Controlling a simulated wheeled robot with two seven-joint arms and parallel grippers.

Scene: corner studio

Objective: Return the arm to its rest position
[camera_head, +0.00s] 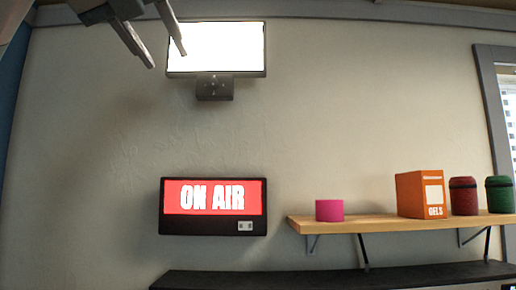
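My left gripper (165,58) comes in at the top left of the head view. Its two dark grey fingers point down and to the right, spread apart, with only bare wall and the edge of a bright screen (218,46) behind them. Nothing shows between the fingers. The gripper is high up, and its right finger overlaps the screen's left edge in the picture. My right gripper is out of view.
A lit "ON AIR" sign (213,207) hangs on the wall. A wooden shelf (385,225) at right holds a pink cylinder (329,211), an orange "GELS" box (421,195), a red canister (463,197) and a green canister (500,196). A dark ledge (320,277) runs below.

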